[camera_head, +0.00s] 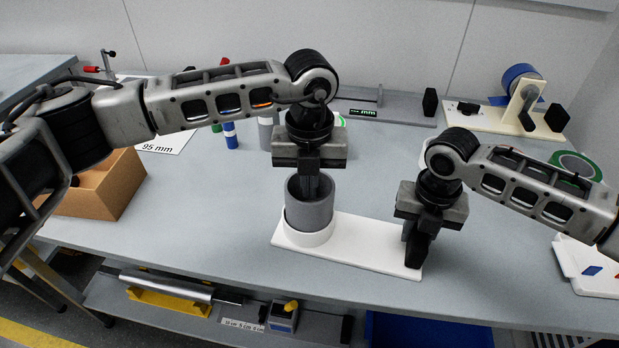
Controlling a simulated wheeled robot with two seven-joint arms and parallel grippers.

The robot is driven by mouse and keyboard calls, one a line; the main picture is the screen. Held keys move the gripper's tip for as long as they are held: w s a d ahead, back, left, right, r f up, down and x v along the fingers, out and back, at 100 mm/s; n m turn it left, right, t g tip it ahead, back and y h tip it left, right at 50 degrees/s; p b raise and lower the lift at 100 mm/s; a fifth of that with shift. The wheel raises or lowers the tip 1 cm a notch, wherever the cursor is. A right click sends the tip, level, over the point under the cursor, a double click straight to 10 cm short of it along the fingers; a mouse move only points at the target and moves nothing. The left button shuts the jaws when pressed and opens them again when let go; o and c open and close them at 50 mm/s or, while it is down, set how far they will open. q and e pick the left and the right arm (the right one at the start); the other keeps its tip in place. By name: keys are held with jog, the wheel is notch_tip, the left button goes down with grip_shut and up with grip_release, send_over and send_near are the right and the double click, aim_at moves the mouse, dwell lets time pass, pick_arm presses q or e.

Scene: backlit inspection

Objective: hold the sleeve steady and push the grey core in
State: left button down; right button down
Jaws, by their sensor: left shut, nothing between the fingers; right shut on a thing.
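A grey hollow core (308,214) stands upright in a white round sleeve (302,238), with much of it showing above the sleeve's rim. The sleeve joins a flat white plate (355,245) that runs to the right along the bench. My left gripper (313,188) is shut and points down at the core's open top. Its fingertips reach into or just over the opening; contact with the core cannot be told. My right gripper (416,255) is shut on the right end of the white plate, which its fingers partly hide.
A cardboard box (110,185) is at the left. A grey fixture (385,105), a tape dispenser (505,115) and green tape (575,167) lie along the back and right. A white tray (590,268) sits at the right edge.

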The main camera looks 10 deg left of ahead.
pick_arm(q)
jog(key=shift+f, duration=0.7)
jog(key=shift+r, duration=0.15)
